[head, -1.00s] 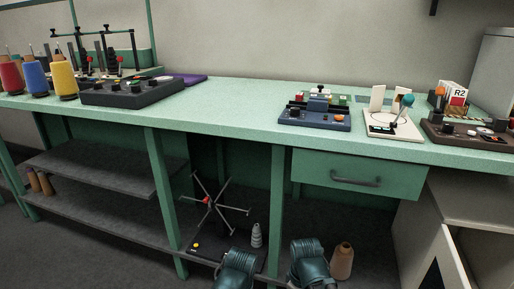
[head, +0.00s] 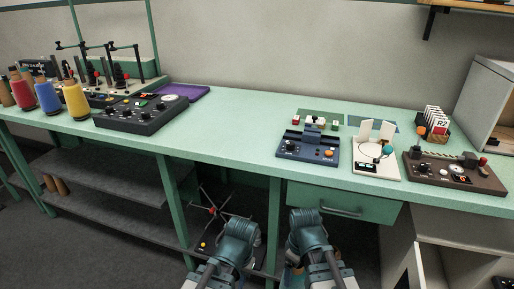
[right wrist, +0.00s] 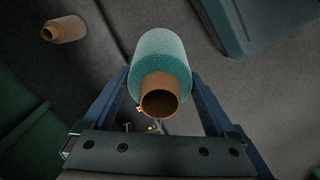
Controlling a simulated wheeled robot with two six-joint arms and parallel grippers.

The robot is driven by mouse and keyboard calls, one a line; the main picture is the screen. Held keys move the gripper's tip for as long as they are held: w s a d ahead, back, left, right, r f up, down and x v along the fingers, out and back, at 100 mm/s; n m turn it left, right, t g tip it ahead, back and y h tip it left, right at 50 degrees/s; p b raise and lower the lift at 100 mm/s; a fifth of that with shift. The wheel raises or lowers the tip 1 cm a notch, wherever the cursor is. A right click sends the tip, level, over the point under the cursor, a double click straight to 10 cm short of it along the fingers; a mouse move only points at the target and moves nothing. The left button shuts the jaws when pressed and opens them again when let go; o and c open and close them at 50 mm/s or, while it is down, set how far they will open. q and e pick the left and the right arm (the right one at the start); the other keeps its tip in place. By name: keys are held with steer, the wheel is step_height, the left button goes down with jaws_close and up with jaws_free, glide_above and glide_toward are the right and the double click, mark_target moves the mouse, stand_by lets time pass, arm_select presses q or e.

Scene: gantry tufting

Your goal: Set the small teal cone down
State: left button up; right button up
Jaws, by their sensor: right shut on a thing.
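The small teal cone (right wrist: 160,58) has a ridged, wound surface and a brown open tube end that faces the camera in the right wrist view. My right gripper (right wrist: 160,82) is shut on it, with one dark blue finger on each side. The cone is above a grey surface; I cannot tell how far above. In the head view, my arms reach in at the bottom, in front of the bench, and I cannot make out the cone there. My left gripper's fingers do not show.
A brown cone (right wrist: 68,30) is at the upper left in the right wrist view. The green bench (head: 235,130) holds a blue control box (head: 308,148), a white stand (head: 375,160) and a brown box (head: 455,172). A spoked winder (head: 212,212) is below it. The middle-left benchtop is clear.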

step_height(320, 180, up, 23)
steer(key=p, duration=2.1)
steer(key=shift+s, duration=0.1)
